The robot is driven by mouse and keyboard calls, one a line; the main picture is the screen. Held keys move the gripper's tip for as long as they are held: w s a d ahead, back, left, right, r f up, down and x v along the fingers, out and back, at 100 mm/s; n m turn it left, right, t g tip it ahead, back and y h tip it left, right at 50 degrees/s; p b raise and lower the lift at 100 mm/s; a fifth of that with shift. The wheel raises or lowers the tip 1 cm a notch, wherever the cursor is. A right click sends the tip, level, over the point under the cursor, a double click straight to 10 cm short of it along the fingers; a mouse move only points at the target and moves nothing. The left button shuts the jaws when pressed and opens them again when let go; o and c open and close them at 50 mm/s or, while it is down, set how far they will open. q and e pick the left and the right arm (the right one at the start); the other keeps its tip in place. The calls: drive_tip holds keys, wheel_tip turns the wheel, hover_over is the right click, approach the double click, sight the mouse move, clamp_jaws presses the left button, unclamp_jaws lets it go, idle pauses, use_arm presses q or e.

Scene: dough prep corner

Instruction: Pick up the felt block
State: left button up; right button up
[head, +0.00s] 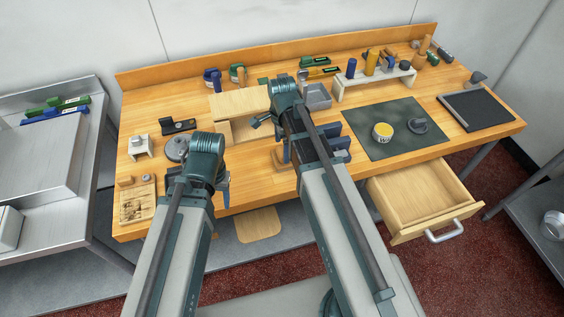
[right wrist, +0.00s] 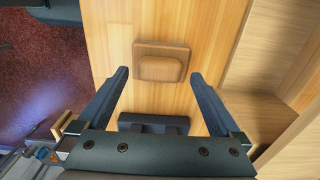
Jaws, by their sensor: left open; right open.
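A brown block with a rounded top on a flat base (right wrist: 161,66) lies on the wooden bench; it looks most like the felt block, though its material is not certain. It also shows in the head view (head: 281,161), partly hidden by my right arm. My right gripper (right wrist: 160,74) is open and empty above the bench, its fingertips on either side of the block in the picture. Contact is not visible. A dark notched block (right wrist: 153,125) lies between the fingers, nearer the palm in the picture. My left gripper (head: 200,186) is open over the bench's front left, mostly hidden by its arm.
A wooden riser (head: 240,102) stands behind the grippers and close on the right in the wrist view. An open drawer (head: 420,193) juts out at the front right. A dark mat (head: 385,145) holds a yellow tin (head: 382,132). A carved board (head: 138,203) lies far left.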

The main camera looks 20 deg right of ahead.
drive_tip(key=shift+f, duration=0.7)
use_arm(q)
drive_tip(key=shift+f, duration=0.55)
use_arm(e)
drive_tip(key=shift+r, duration=0.1)
drive_tip(key=c, duration=1.4)
use_arm(q)
drive_tip(key=shift+r, duration=0.15)
use_arm(e)
drive_tip(key=shift+r, duration=0.15)
